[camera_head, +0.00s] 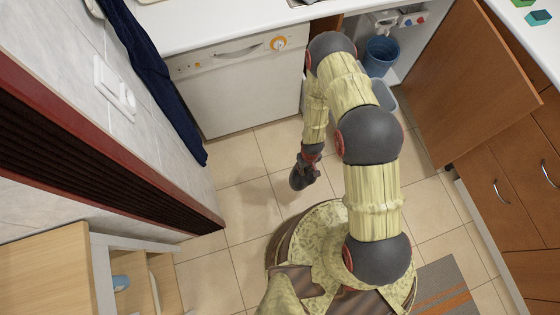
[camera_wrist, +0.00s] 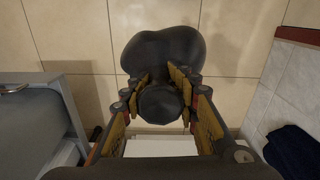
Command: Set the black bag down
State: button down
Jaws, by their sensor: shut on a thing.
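The black bag (camera_wrist: 165,48) is a dark, rounded bundle with a narrower knob-like top (camera_wrist: 160,103). My gripper (camera_wrist: 163,88) is shut on it, with the yellow-sided fingers on either side of its neck. In the head view my gripper (camera_head: 305,172) hangs low over the tiled floor, left of my arm. A dark rounded shape sits at its tip there, and bag and gripper are hard to tell apart. I cannot tell whether the bag touches the floor.
The beige tiled floor (camera_head: 215,265) is clear around the gripper. A white dishwasher (camera_head: 240,95) stands behind it. A blue bucket (camera_head: 381,56) is in the open cupboard, whose brown door (camera_head: 465,75) stands out at right. A wooden shelf unit (camera_head: 45,270) is at lower left.

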jog(key=w+f+n, duration=0.1)
jog(key=w+f, duration=0.1)
jog(key=f, duration=0.1)
jog(key=w+a+f+n, duration=0.1)
jog(key=w+f, duration=0.1)
jog(key=f, duration=0.1)
jog(key=w+a+f+n, duration=0.1)
jog(key=w+f, duration=0.1)
jog(key=f, duration=0.1)
jog(key=shift+n+b, duration=0.3)
jog(key=shift+b, duration=0.1)
jog(key=w+a+f+b, duration=0.8)
jog(key=w+a+f, duration=0.1)
jog(key=f, duration=0.3)
jog(key=shift+w+f, duration=0.35)
jog(key=shift+w, duration=0.3)
jog(key=c, duration=1.5)
grip_release()
jog(key=shift+s+d+f, duration=0.1)
jog(key=shift+f, duration=0.05)
jog(key=shift+o, duration=0.8)
